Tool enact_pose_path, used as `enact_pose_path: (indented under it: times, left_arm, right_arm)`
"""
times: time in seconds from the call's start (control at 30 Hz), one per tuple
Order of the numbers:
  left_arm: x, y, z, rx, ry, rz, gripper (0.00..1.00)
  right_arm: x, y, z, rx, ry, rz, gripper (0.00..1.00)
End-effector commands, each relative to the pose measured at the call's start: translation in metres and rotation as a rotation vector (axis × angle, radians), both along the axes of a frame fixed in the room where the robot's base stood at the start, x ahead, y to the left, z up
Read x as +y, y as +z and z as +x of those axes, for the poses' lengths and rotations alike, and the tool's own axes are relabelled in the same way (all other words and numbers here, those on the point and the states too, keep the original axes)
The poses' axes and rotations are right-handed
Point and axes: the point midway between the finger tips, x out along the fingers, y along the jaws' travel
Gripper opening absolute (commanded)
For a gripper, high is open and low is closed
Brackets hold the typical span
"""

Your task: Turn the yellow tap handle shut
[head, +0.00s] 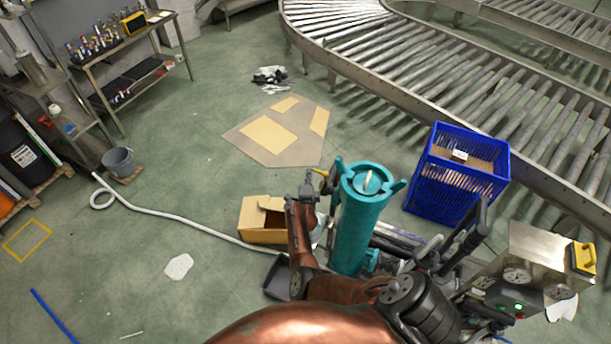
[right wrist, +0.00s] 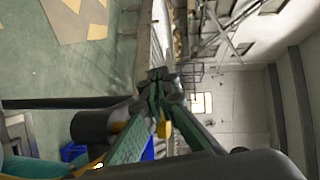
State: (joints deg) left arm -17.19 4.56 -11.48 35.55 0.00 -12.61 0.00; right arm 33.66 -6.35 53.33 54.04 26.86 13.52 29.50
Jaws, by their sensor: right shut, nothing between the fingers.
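A small yellow handle (head: 321,172) shows at the upper left side of an upright teal cylinder (head: 362,215), in the head view. My right gripper (head: 308,181) is at the end of my copper arm, just left of the handle and the cylinder. In the right wrist view the right gripper's green fingers (right wrist: 157,82) come together at the tips, with nothing between them. A yellow piece (right wrist: 164,129), which looks like the handle, shows close beside the fingers there. Whether they touch it I cannot tell. My left gripper is not in view.
A blue crate (head: 431,190) stands right of the cylinder, before a roller conveyor (head: 345,68). An open cardboard box (head: 256,228) lies left of my arm. A steel box (head: 530,265) with a yellow grip stands lower right. A white hose (head: 175,217) crosses the mostly clear left floor.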

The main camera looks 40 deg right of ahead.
Motion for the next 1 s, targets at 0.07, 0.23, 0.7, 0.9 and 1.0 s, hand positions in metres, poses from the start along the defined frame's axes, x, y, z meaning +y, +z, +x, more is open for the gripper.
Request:
enact_pose_path:
  times: [0.07, 0.23, 0.7, 0.9, 1.0]
  left_arm:
    - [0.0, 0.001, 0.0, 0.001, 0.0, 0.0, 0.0]
    - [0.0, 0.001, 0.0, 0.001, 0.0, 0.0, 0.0]
    - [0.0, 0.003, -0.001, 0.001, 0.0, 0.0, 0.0]
    - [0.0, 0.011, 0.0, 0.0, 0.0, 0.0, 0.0]
    - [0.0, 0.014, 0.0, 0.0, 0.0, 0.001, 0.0]
  right_arm:
    - [-0.003, 0.0, -0.001, 0.0, -0.002, 0.0, 0.0]
    - [-0.005, 0.0, -0.001, -0.001, -0.005, 0.0, 0.0]
    - [0.002, 0.002, 0.001, -0.001, -0.003, 0.001, 0.0]
    - [0.034, 0.007, 0.008, -0.002, -0.001, 0.004, 0.0]
    - [0.053, 0.009, 0.012, -0.001, -0.001, 0.004, 0.0]
